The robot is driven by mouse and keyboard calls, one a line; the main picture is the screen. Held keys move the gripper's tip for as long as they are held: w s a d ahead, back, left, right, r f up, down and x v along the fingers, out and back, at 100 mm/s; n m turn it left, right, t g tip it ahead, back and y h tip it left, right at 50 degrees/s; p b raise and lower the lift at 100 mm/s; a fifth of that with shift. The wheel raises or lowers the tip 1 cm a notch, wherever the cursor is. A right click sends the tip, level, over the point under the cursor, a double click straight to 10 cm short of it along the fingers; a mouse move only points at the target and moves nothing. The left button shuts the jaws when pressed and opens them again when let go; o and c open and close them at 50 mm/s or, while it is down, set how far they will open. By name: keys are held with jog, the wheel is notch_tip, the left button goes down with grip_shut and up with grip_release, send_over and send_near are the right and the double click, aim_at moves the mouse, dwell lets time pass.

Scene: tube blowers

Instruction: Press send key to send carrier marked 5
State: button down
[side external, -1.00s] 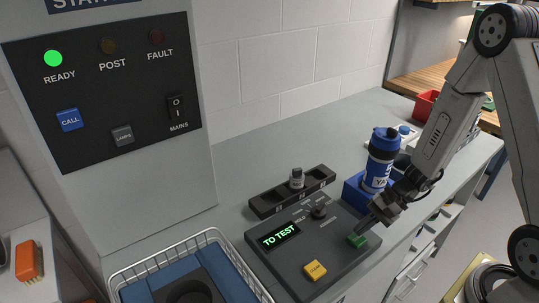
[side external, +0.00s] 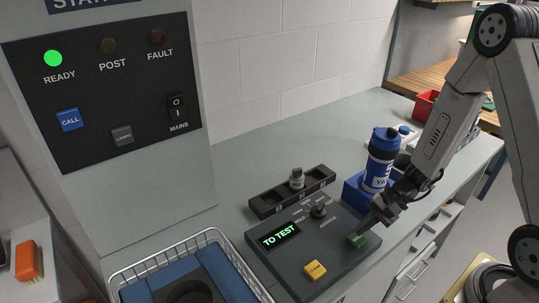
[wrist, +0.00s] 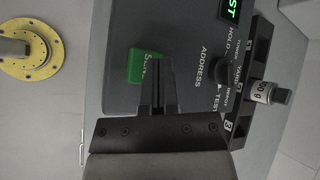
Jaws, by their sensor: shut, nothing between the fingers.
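The green send key (side external: 357,240) is on the right part of the dark control panel (side external: 330,262). It also shows in the wrist view (wrist: 140,66), partly covered by my fingers. My gripper (side external: 366,222) is shut and empty, tilted down, with its tips at the key's edge. I cannot tell whether they touch it. The panel's display (side external: 280,236) reads "TO TEST" in green.
A yellow key (side external: 315,270) and a black selector knob (side external: 318,211) are on the same panel. A dark slotted rack (side external: 266,207) with a small metal weight (side external: 297,178) stands behind it. A wire basket (side external: 212,236) is at front left. The green READY lamp (side external: 53,58) is lit.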

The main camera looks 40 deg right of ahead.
aim_at(360, 237)
jog(key=shift+f, duration=0.85)
dwell(1.4)
jog(key=shift+r, duration=0.85)
dwell(0.4)
jog(key=shift+r, duration=2.5)
jog(key=shift+a, duration=0.1)
